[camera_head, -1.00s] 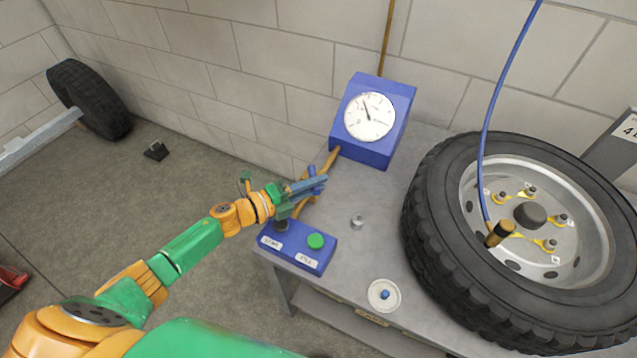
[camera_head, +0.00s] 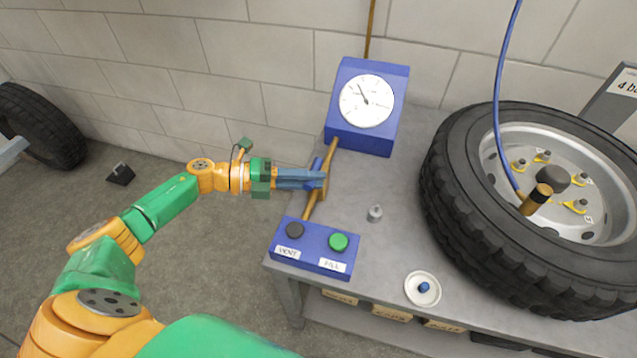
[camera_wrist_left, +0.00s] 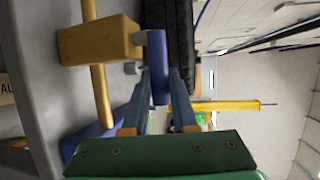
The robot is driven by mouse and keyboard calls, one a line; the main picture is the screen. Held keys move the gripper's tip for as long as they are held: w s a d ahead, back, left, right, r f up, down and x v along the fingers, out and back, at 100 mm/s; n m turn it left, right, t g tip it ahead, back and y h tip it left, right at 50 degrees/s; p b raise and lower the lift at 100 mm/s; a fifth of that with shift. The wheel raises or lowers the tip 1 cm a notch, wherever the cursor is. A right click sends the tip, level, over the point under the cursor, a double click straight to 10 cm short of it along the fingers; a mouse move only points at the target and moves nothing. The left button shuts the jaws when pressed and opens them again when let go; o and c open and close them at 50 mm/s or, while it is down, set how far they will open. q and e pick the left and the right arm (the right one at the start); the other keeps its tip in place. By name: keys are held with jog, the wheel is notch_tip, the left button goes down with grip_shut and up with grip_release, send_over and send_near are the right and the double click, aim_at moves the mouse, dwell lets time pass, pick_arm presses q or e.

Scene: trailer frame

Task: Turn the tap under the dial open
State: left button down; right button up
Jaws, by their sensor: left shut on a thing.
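The dial (camera_head: 367,101) is a white round gauge on a blue box against the wall. A brass pipe runs down from it toward a blue control box. The tap on this pipe has a brass body, clearest in the wrist view (camera_wrist_left: 100,40), and a blue lever handle (camera_wrist_left: 158,66). My left gripper (camera_head: 322,179) comes in from the left and is shut on the blue handle, its fingers on either side of it. The fingers partly hide the handle in the head view. My right gripper is not in view.
The blue control box (camera_head: 314,264) has a black VENT and a green FILL button. A small metal cap (camera_head: 375,213) and a white dish (camera_head: 423,304) stand on the grey bench. A large wheel (camera_head: 450,220) with a blue hose fills the right side.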

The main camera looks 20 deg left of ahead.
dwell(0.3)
pick_arm(q)
jog(key=c, duration=0.7)
grip_release()
jog(key=b+v, duration=0.1)
jog(key=v, duration=0.6)
jog(key=shift+b, duration=0.4)
jog(key=shift+w+a, duration=0.1)
